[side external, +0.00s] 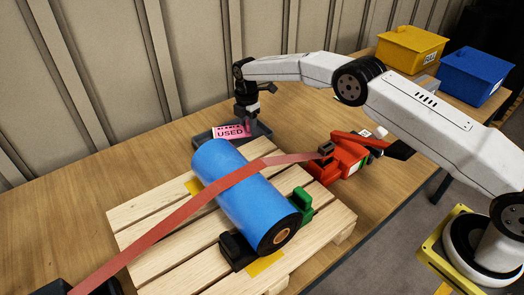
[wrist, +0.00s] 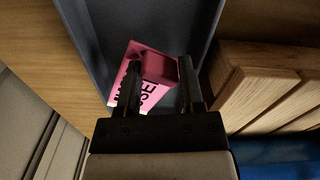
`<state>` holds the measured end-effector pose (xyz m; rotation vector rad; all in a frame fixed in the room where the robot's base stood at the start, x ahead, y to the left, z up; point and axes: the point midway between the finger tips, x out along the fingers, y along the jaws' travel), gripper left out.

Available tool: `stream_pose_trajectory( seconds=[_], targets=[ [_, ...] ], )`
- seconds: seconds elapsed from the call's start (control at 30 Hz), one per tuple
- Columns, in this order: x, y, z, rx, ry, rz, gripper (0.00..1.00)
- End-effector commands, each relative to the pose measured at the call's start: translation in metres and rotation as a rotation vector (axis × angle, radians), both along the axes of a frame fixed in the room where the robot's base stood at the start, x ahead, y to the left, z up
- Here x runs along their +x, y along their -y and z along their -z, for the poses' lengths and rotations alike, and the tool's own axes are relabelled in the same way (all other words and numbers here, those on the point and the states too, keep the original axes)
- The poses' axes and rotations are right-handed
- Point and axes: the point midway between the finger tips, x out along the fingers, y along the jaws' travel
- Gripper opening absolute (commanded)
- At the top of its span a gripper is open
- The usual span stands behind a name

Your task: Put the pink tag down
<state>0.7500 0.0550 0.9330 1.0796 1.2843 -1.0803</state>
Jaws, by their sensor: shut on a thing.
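My gripper (side external: 248,124) points down over the tray and is shut on the tag. In the wrist view the tag's pink block (wrist: 157,62) sits between the two fingers (wrist: 157,72), with its printed face tilted to the left. The tray's floor (wrist: 106,35) shows around and beyond the tag. I cannot tell whether the tag touches the tray floor.
A blue roll (side external: 235,185) lies on a wooden pallet (side external: 137,221) under a red strap (side external: 180,213), close in front of the tray. A red tensioner (side external: 343,155) stands right of it. Yellow (side external: 408,50) and blue (side external: 473,75) bins stand at the back right.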

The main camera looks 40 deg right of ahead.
Motion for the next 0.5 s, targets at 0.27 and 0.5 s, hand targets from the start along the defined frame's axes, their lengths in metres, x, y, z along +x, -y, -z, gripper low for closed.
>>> stream_pose_trajectory(
  seconds=[0.27,0.5],
  targets=[
    [0.001,0.000,0.029,0.000,-0.002,0.001,0.00],
    [0.001,0.000,0.032,-0.001,0.000,0.001,0.00]
  ],
)
